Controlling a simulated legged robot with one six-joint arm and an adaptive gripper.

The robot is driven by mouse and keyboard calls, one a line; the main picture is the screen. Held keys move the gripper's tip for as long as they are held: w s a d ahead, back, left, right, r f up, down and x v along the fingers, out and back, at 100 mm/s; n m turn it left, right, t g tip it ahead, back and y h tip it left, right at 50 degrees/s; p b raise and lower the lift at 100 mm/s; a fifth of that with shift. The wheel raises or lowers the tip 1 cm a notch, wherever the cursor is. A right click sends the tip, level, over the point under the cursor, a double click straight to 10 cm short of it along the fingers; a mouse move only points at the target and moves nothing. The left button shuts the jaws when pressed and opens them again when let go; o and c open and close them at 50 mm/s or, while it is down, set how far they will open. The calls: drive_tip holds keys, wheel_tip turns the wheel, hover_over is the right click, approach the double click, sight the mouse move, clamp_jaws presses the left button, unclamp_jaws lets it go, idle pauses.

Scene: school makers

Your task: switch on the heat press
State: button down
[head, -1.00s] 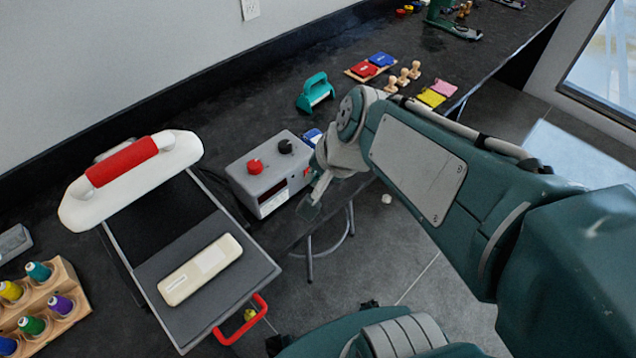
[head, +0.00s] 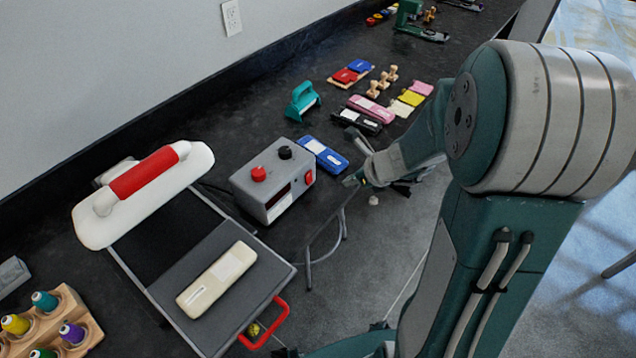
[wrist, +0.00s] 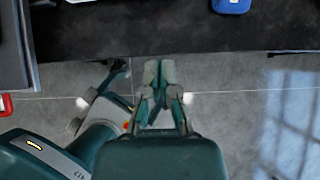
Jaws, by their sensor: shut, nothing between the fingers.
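The heat press stands at the left of the head view, with a white upper part (head: 190,165), a red grip (head: 148,172) and a grey lower plate (head: 168,282). A grey control box (head: 250,192) beside it has a red knob (head: 258,174), a black knob (head: 285,153), a dark display and a red switch (head: 309,178) on its right end. My gripper (head: 352,181) is to the right of the box, apart from the switch, near the counter's front edge. In the wrist view my gripper (wrist: 159,72) is shut and empty above the floor.
A cream case (head: 217,278) lies on the lower plate, and a red pull handle (head: 268,325) sticks out in front. A blue case (head: 325,155) lies right of the box. A thread rack (head: 75,312) stands at left. Open floor lies before the counter (head: 215,128).

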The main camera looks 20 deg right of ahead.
sight(309, 178)
drive_tip(key=x, duration=0.9)
drive_tip(key=shift+f, duration=0.15)
drive_tip(key=w+a, duration=0.2)
drive_tip(key=w, duration=0.1)
drive_tip(key=shift+f, duration=0.4)
drive_tip(key=shift+w+a, duration=0.35)
drive_tip(key=shift+a, duration=0.05)
drive_tip(key=shift+d+f, duration=0.1)
drive_tip(key=shift+w+f, duration=0.1)
drive_tip(key=shift+w, duration=0.2)
